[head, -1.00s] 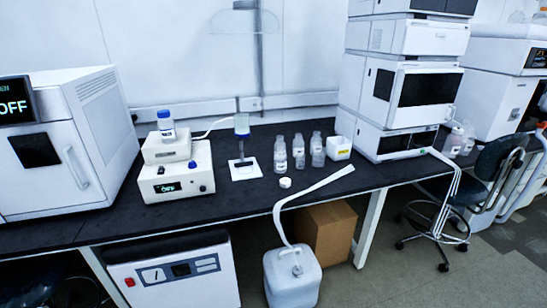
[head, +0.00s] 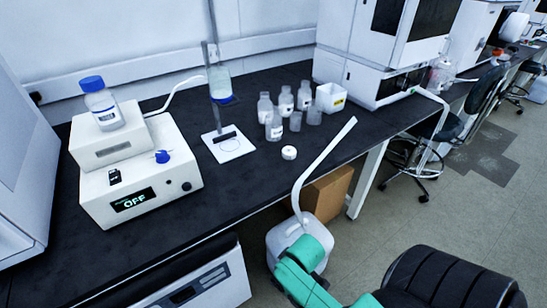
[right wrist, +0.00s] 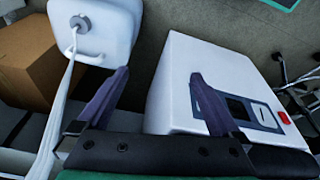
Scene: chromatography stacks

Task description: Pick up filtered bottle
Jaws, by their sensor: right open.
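No label that I can read marks one bottle as the filtered one. A clear bottle with a blue cap (head: 102,103) stands upright on a white device (head: 140,165) at the left of the bench. Several clear open-topped bottles (head: 274,124) stand near the bench middle, with a white cap (head: 289,153) lying in front. A clear vessel with a blue band (head: 219,85) is held on a stand (head: 229,144). My right gripper (right wrist: 159,75) is open and empty, pointing at the floor area below the bench. My left gripper is out of view.
A white jug (head: 283,243) with a pale tube stands on the floor beside a cardboard box (head: 328,191); the tube rises past the bench edge. A white open container (head: 330,98) is behind the bottles. The bench front is mostly clear.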

